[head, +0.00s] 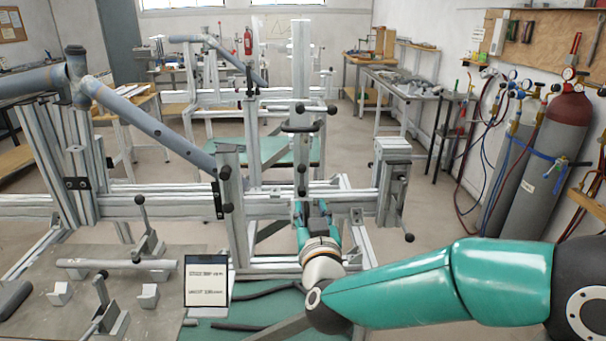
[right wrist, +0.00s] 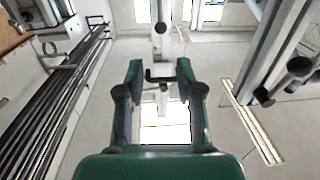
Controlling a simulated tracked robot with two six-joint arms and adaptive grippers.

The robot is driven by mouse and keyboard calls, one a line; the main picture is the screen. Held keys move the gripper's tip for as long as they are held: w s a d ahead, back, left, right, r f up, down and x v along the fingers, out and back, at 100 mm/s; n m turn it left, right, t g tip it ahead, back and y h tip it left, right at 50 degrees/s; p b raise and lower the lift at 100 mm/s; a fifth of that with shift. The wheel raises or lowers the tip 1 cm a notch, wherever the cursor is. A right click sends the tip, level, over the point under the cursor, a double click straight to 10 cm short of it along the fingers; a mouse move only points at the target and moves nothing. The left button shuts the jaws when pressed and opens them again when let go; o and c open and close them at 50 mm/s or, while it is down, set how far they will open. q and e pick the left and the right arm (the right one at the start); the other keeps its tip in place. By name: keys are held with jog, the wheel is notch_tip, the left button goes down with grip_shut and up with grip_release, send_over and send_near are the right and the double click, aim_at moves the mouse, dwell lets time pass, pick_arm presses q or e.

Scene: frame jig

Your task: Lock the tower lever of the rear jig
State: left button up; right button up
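My right arm reaches in from the right in the head view, and its gripper (head: 314,212) is low in front of the aluminium tower (head: 301,60). The tower carries black clamp parts and dark knobs (head: 301,107). In the right wrist view the two green fingers of the gripper (right wrist: 160,88) are apart. A dark bent lever (right wrist: 160,74) shows between and beyond the fingertips; I cannot tell whether they touch it. A dark round knob (right wrist: 160,28) shows above it on a pale post. The lever's lock state cannot be told. My left gripper is not in view.
An aluminium crossbeam (head: 270,208) runs beside the right gripper, with an upright clamp post (head: 392,185) to its right. A grey tube (head: 150,125) slopes down at left. A sign (head: 206,281) stands on the table below. Gas cylinders (head: 560,130) stand at right.

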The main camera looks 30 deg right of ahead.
aim_at(303, 174)
jog(key=p+x, duration=0.4)
jog(key=x, duration=1.2)
